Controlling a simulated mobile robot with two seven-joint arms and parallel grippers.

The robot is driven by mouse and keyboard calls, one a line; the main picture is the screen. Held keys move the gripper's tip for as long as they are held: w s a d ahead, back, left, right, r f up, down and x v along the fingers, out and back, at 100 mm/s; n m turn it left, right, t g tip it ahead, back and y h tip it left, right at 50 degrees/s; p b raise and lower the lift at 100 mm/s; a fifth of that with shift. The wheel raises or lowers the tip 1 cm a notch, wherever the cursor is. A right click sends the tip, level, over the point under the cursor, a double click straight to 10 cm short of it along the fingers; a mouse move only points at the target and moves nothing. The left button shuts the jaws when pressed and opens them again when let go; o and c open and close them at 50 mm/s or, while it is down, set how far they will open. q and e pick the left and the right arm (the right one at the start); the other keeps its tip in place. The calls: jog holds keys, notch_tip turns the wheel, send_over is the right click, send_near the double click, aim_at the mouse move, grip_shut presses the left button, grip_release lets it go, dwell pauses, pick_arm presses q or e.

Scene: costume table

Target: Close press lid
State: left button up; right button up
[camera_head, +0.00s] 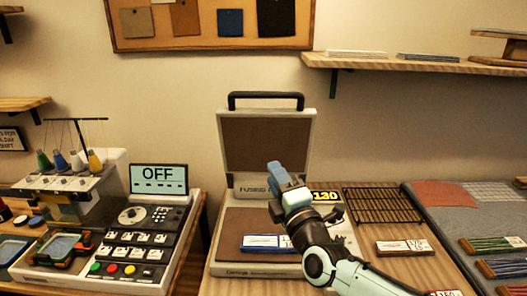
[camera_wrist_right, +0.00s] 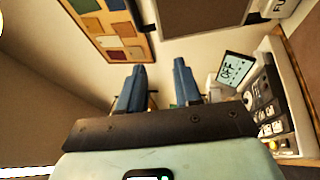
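The press (camera_head: 262,270) stands on the wooden table with its lid (camera_head: 266,142) raised nearly upright at the back. The lid has a brown inner plate, a pale frame and a black handle (camera_head: 265,96) along its top edge. My right gripper (camera_head: 279,176) is in front of the lid's lower right part, below the handle, and hides part of the press label. In the right wrist view its two blue fingers (camera_wrist_right: 159,66) are apart with nothing between them. Part of the raised lid (camera_wrist_right: 200,15) shows beyond them. My left gripper is not in view.
A blue and white card (camera_head: 261,242) lies on the press's lower plate (camera_head: 236,222). An embroidery machine (camera_head: 75,190) and its control panel with an OFF screen (camera_head: 159,179) stand left. A black rack (camera_head: 383,205) lies right. A wall shelf (camera_head: 420,65) is at upper right.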

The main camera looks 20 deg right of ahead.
jog(key=p+x, duration=0.1)
jog(key=x, duration=0.8)
grip_shut()
jog(key=c, duration=0.6)
grip_release()
jog(key=o, duration=0.6)
